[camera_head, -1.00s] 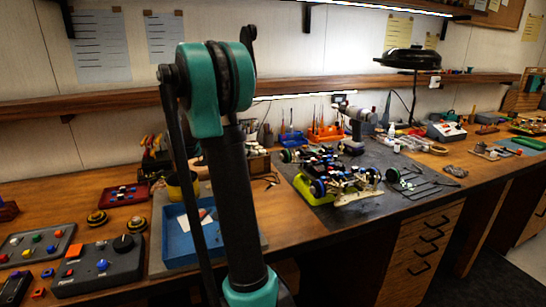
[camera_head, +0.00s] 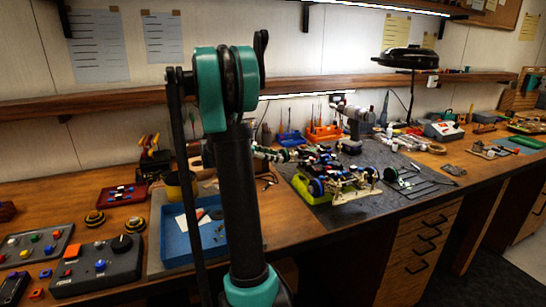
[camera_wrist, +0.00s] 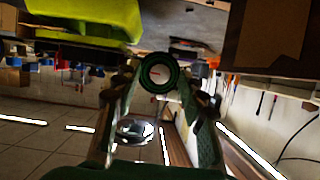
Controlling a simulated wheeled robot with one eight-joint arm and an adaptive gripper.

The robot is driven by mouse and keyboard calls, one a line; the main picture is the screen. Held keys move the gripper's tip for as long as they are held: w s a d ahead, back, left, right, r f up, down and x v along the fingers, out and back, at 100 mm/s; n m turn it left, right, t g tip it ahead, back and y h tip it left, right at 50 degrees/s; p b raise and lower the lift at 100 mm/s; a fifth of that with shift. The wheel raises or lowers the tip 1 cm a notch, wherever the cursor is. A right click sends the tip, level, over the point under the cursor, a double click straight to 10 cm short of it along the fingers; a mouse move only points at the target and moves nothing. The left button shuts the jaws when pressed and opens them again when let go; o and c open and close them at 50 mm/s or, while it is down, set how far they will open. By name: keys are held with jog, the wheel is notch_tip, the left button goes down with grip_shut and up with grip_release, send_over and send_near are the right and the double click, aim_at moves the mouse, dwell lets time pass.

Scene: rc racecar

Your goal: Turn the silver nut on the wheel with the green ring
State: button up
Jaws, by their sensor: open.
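The race car (camera_head: 338,180) sits on a yellow-green stand (camera_head: 312,192) on the grey mat, with blue-centred wheels facing me in the head view. In the wrist view a round part with a dark green ring (camera_wrist: 171,85) and a pale centre lies between or just beyond my fingertips. I cannot make out a silver nut in it. My gripper (camera_wrist: 159,88) is open, with one green finger on each side of the ring; contact cannot be told. In the head view my gripper (camera_head: 270,153) shows partly past my arm, by the car's far left end.
A blue tray (camera_head: 180,250) lies left of the mat. Button boxes (camera_head: 95,268) stand at the front left. A shelf runs behind, with a black lamp (camera_head: 408,60) at the right.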

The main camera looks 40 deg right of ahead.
grip_shut()
jog(key=shift+w, duration=0.1)
dwell(0.3)
jog(key=shift+w+f+n+g, duration=0.15)
jog(key=shift+n+g, duration=0.85)
jog(key=shift+n, duration=0.5)
jog(key=shift+w+n+g, duration=0.15)
jog(key=shift+n+g, duration=0.85)
jog(key=shift+n, duration=0.5)
grip_release()
